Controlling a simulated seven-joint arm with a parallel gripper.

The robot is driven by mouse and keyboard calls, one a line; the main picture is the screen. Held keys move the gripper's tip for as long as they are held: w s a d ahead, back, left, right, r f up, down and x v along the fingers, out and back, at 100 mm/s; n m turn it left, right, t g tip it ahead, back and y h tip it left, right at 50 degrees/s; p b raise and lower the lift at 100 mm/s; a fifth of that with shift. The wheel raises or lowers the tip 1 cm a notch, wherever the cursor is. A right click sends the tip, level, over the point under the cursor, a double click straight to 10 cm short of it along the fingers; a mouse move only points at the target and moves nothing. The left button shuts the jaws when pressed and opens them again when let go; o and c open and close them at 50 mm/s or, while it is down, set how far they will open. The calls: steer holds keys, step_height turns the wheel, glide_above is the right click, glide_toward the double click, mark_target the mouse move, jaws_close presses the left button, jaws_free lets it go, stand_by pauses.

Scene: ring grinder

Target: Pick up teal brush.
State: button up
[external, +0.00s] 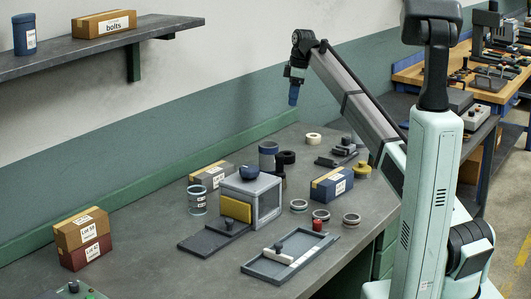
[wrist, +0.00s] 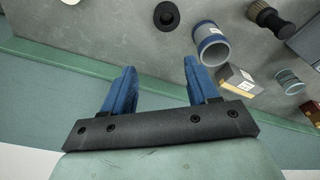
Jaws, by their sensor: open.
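My gripper (external: 293,94) hangs high above the back of the bench, pointing down. In the wrist view its two blue fingers (wrist: 160,67) are apart with nothing between them. A brush-like thing (wrist: 268,17) with pale brown bristles and a dark part lies near the top right of the wrist view, past a grey-blue cylinder (wrist: 211,45). I cannot make out a teal colour on it. In the external view a dark upright thing (external: 281,181) shows partly behind the grey box, likely the same brush. My gripper is well apart from it.
The grey-blue cylinder (external: 268,157) and a black ring-shaped thing (external: 288,157) stand nearby. A blue box (external: 332,187) is to the right. A wall shelf (external: 80,45) is at left.

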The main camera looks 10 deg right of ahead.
steer(key=s+d+m, duration=0.1)
steer(key=s+d, duration=0.1)
steer(key=d, duration=1.2)
steer(key=s+d+m, duration=0.2)
steer(key=d, duration=1.2)
steer(key=s+f+n+g, duration=0.1)
steer(key=s+f+n, duration=0.1)
steer(key=s+n, duration=0.45)
steer(key=shift+n, duration=0.45)
steer(key=f, duration=0.7)
steer(key=shift+a+f, duration=0.3)
steer(key=shift+a, duration=0.05)
steer(key=shift+a+f, duration=0.2)
steer(key=shift+f, duration=2.65)
steer(key=shift+c, duration=0.3)
jaws_close()
